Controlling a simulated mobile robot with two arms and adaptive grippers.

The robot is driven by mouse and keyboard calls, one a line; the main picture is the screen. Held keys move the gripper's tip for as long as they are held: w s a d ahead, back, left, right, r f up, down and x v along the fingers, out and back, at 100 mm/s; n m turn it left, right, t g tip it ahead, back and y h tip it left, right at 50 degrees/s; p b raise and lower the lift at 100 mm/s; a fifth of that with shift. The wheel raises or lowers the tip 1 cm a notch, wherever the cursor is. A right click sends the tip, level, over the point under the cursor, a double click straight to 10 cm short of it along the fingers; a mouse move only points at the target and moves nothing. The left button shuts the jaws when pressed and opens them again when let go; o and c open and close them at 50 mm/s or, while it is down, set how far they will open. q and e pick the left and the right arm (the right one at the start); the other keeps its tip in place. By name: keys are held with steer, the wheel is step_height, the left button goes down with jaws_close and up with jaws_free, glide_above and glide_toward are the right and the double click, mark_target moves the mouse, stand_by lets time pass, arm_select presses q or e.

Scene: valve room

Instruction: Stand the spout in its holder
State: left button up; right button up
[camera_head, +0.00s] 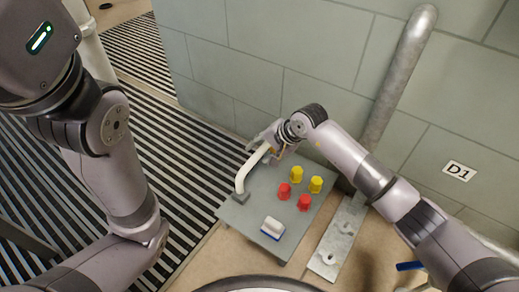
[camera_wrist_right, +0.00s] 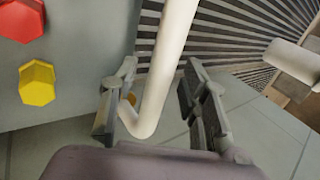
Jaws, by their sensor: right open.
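The spout (camera_head: 250,171) is a white bent tube at the left edge of the grey panel. Its lower end meets a small grey block, the holder (camera_head: 241,197), and it rises tilted toward the wall. Whether it is fully seated cannot be told. My right gripper (camera_head: 266,141) is at the spout's upper end. In the right wrist view the fingers (camera_wrist_right: 158,106) are open on either side of the spout (camera_wrist_right: 168,62), with its bent end between them. A gap shows on the right side. My left gripper is out of view; only its arm shows.
Several red and yellow knobs (camera_head: 296,174) and a white and blue block (camera_head: 272,228) are on the panel (camera_head: 252,222). A metal plate with holes (camera_head: 336,238) lies to its right. The tiled wall (camera_head: 310,60) is close behind; striped grating (camera_head: 185,170) is at left.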

steer(key=shift+f, duration=0.1)
steer(key=shift+s+d+r, duration=0.1)
steer(key=shift+d+r, duration=0.15)
steer(key=shift+r, duration=0.25)
steer(key=v, duration=1)
steer(key=shift+s+r, duration=0.2)
steer(key=shift+r, duration=0.25)
steer(key=shift+a, duration=0.15)
